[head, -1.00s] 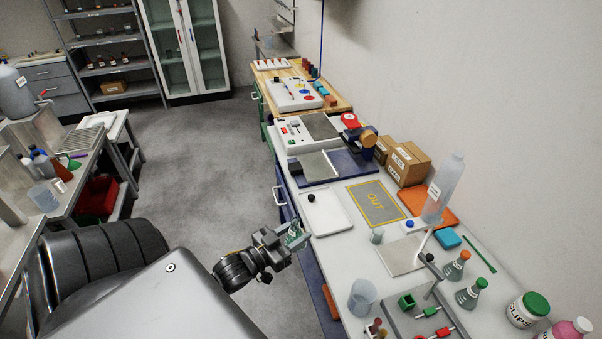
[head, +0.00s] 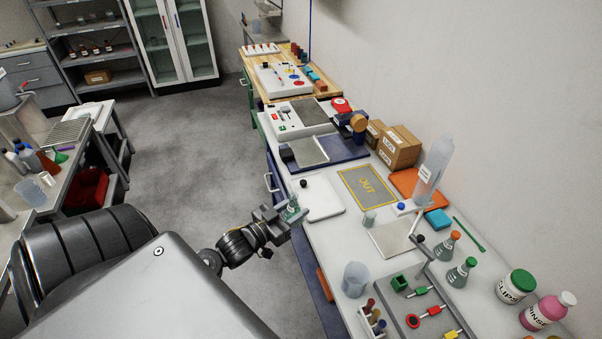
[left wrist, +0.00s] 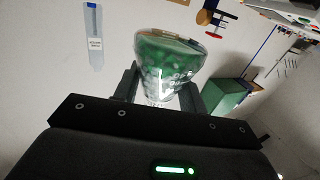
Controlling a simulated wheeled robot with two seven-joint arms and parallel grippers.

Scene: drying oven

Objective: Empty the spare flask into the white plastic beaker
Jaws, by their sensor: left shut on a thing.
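My left gripper (head: 284,214) is shut on a small clear flask (head: 292,212), held beside the near workbench's left edge, next to a white tray. In the left wrist view the flask (left wrist: 168,62) sits between the two fingers and looks green inside. I cannot tell its liquid level. A translucent whitish beaker (head: 355,280), which looks like the white plastic beaker, stands upright on the bench, right of and nearer than the gripper. The flask is well apart from it. My right gripper is not in view.
On the bench are the white tray (head: 322,198), a grey OUT mat (head: 368,188), a small glass beaker (head: 369,218), a tall labelled cylinder (head: 432,173) and two stoppered flasks (head: 461,272). A rack of coloured vials (head: 371,318) stands close to the whitish beaker. Floor left of the bench is clear.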

